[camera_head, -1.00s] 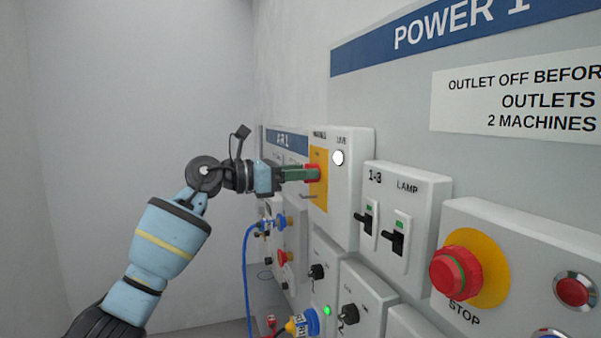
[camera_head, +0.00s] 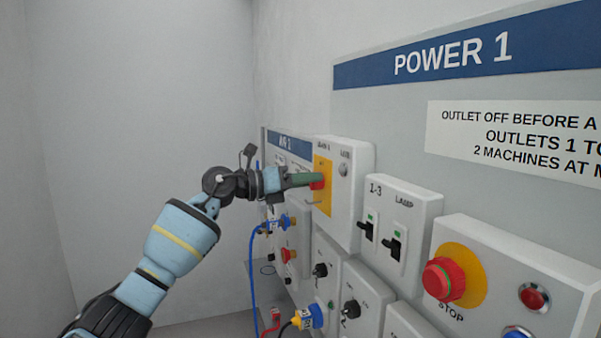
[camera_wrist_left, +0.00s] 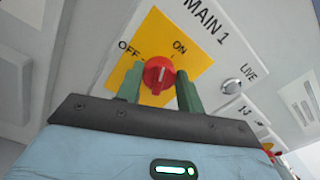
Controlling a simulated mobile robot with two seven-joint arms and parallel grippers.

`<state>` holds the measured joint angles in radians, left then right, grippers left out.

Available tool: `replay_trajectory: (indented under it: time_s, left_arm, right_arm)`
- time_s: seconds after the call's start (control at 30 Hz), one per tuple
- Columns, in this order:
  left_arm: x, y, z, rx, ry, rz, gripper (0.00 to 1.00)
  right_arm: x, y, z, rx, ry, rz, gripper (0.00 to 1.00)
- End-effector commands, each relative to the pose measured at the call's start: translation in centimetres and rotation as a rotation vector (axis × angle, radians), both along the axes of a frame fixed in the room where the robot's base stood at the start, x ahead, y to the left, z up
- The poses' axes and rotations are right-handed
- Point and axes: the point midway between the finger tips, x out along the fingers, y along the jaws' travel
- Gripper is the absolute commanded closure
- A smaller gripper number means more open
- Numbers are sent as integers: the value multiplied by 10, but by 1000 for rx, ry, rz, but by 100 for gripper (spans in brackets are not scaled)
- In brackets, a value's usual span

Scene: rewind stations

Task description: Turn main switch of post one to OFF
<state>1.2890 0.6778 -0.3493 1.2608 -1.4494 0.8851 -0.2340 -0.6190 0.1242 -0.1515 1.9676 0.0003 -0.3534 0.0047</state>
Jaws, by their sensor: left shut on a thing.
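The main switch is a red knob (camera_head: 319,183) on a yellow plate (camera_head: 322,204), on a white box labelled MAIN 1. In the left wrist view the knob (camera_wrist_left: 157,72) sits between the green fingers of my left gripper (camera_wrist_left: 160,84), which is shut on it. OFF is printed at the plate's left and ON at its top. The knob has a short white mark; I cannot tell exactly which label it points to. The LIVE lamp (camera_head: 344,170) looks grey and unlit, also in the left wrist view (camera_wrist_left: 231,86). My right gripper is not in view.
Right of the main switch are black toggle switches (camera_head: 393,248) and a red STOP button (camera_head: 443,279). Below are black rotary knobs (camera_head: 351,309), a blue-and-yellow plug (camera_head: 309,317) and a blue cable (camera_head: 252,275). Left of the panels there is free room before the wall.

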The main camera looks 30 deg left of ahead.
Motion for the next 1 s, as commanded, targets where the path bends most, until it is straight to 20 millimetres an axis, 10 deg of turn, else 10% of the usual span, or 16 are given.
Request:
replay_trajectory:
  time_s: [1.0]
  left_arm:
    - [2,2,-3,-694,619,2,86]
  right_arm:
    - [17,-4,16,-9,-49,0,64]
